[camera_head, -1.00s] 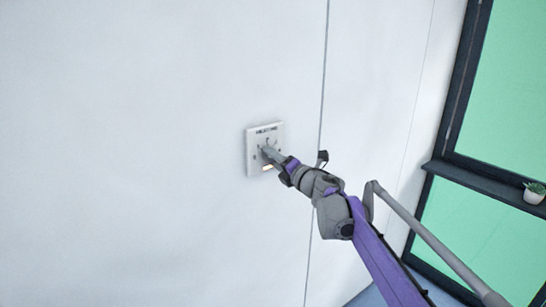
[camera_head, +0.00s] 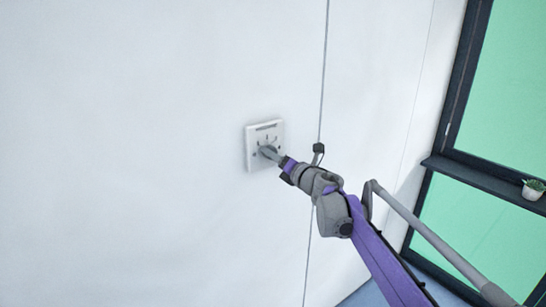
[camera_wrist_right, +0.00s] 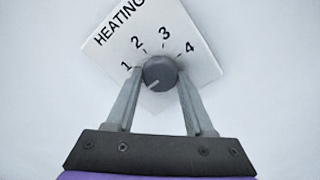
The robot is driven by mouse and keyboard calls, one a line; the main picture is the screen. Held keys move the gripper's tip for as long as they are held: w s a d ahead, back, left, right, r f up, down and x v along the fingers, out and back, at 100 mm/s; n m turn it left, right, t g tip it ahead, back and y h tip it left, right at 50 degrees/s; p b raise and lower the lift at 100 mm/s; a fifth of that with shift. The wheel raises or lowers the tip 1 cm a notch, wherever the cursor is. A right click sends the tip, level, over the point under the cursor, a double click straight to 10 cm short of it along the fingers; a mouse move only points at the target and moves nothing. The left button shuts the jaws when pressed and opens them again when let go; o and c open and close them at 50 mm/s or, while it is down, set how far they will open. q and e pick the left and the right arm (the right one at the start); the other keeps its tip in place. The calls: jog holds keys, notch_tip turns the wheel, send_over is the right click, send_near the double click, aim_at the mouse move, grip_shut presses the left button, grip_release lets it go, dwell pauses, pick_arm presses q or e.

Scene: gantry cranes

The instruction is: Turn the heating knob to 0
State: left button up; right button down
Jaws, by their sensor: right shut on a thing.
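A white square heating panel (camera_head: 250,150) is on the wall, left of centre in the head view. In the right wrist view the panel (camera_wrist_right: 190,40) appears tilted and reads HEATING, with the numbers 1 to 4 around a round grey knob (camera_wrist_right: 159,73). The pale mark on the knob points to the lower left, below the 1. No 0 shows; that part of the panel is partly covered by the fingers. My right gripper (camera_head: 270,153) is at the knob, with one finger on each side, shut on it. My left gripper is out of view.
The white wall around the panel is bare, with a thin vertical seam to its right. A dark-framed window (camera_head: 460,95) is at the right, and a small potted plant (camera_head: 534,191) stands on its sill.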

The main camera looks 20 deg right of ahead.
jog(key=shift+c, duration=1.4)
grip_release()
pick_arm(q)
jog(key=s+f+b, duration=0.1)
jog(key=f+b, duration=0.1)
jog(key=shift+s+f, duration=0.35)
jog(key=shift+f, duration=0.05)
pick_arm(e)
jog(key=v, duration=1)
jog(key=shift+s, duration=0.4)
jog(key=shift+d, duration=0.15)
